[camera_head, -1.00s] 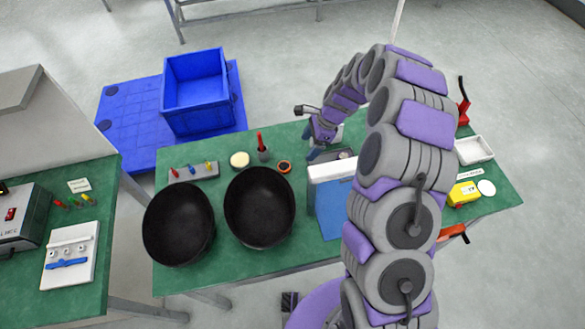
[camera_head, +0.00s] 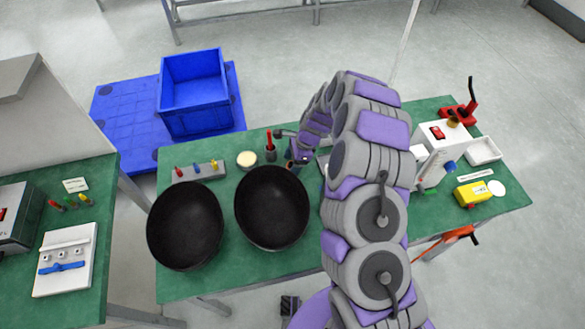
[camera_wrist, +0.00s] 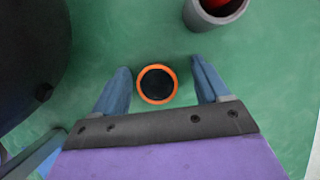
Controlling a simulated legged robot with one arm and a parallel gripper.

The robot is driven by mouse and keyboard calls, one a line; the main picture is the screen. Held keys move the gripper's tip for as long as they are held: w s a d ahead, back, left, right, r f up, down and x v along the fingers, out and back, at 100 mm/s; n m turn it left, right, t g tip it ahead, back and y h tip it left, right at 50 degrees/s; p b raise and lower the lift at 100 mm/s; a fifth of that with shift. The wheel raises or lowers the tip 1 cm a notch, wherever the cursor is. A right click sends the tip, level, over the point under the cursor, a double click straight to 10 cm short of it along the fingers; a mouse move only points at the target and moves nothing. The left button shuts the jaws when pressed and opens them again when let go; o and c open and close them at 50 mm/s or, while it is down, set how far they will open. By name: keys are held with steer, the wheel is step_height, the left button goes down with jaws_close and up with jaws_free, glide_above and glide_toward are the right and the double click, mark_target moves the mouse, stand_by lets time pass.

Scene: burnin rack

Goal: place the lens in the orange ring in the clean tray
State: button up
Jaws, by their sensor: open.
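The lens in the orange ring (camera_wrist: 157,84) is a dark disc with an orange rim, lying on the green table. In the wrist view it sits between the two blue-grey fingers of my open gripper (camera_wrist: 160,68), with a gap on each side. The height of the fingertips above the table is hard to tell. In the head view my gripper (camera_head: 297,160) is low at the table behind the right black bowl and mostly hides the ring. A white tray (camera_head: 484,150) stands at the table's right end; I cannot read whether it is marked clean.
Two black bowls (camera_head: 186,226) (camera_head: 272,208) stand close in front. A grey cup with a red-handled tool (camera_head: 270,152) is just beyond the ring. A cream round jar (camera_head: 246,160) is to the left. A white device (camera_head: 436,150) and yellow box (camera_head: 472,193) are on the right.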

steer(key=shift+s+a+f, duration=0.15)
steer(key=shift+s+a, duration=0.15)
steer(key=shift+a, duration=0.25)
steer(key=d, duration=0.2)
steer(key=shift+w+d, duration=0.1)
steer(key=shift+d, duration=0.3)
steer(key=c, duration=0.4)
steer(key=shift+d, duration=0.15)
steer(key=shift+c, duration=2.5)
steer(key=shift+a, duration=0.6)
steer(key=c, duration=0.3)
steer(key=shift+r, duration=0.2)
